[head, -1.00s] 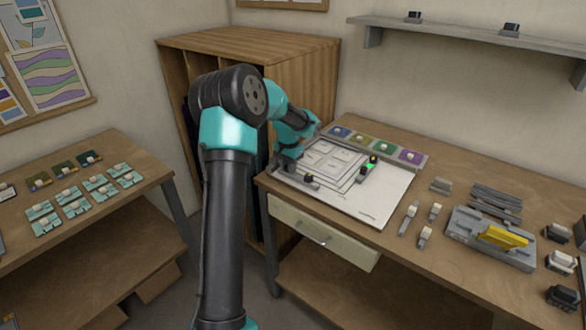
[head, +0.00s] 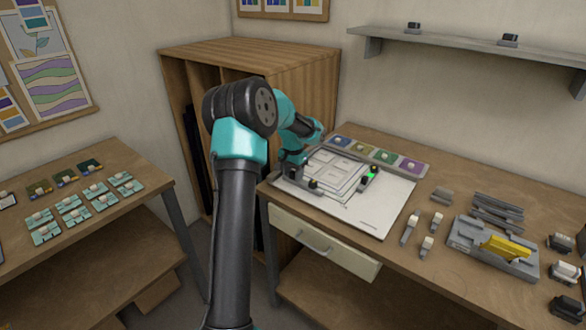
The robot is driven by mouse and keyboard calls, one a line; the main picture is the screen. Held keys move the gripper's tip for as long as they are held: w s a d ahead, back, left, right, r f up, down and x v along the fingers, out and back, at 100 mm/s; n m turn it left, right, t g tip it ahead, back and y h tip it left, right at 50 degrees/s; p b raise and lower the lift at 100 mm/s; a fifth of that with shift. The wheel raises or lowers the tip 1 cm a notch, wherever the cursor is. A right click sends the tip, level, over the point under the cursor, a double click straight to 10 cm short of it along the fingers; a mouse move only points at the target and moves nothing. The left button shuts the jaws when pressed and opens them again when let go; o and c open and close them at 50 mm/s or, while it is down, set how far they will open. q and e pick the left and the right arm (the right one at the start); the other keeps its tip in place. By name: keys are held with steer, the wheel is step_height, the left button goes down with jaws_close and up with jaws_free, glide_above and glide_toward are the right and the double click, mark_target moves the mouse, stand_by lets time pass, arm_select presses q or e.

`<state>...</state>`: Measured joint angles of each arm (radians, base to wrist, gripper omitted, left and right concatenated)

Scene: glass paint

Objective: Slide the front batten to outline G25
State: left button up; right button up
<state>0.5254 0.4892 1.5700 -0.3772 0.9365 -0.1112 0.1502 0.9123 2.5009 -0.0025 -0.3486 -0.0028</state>
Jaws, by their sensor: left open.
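A white sheet (head: 375,218) printed with outlines lies on the right-hand workbench. A panel layout (head: 335,170) with thin strips along its edges sits on it; I cannot tell which strip is the front batten, and the G25 label is too small to read. A dark block with a green light (head: 370,179) stands at the layout's right. A smaller dark block (head: 314,184) stands at its front left. My left gripper (head: 293,176) is open at the sheet's left edge, beside the layout's near-left corner; its fingertips are small and partly hidden. My right gripper is not in view.
A tray of coloured tiles (head: 384,156) lies behind the sheet. Several small grey tools (head: 438,222) and a grey fixture with a yellow part (head: 503,246) lie to the right. A tall wooden cabinet (head: 310,85) stands close behind my left arm. The sheet's front right is clear.

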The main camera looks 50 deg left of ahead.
arm_select(q)
step_height(320, 180, up, 17)
steer(key=shift+r, duration=0.2)
stand_by(0.5)
stand_by(0.3)
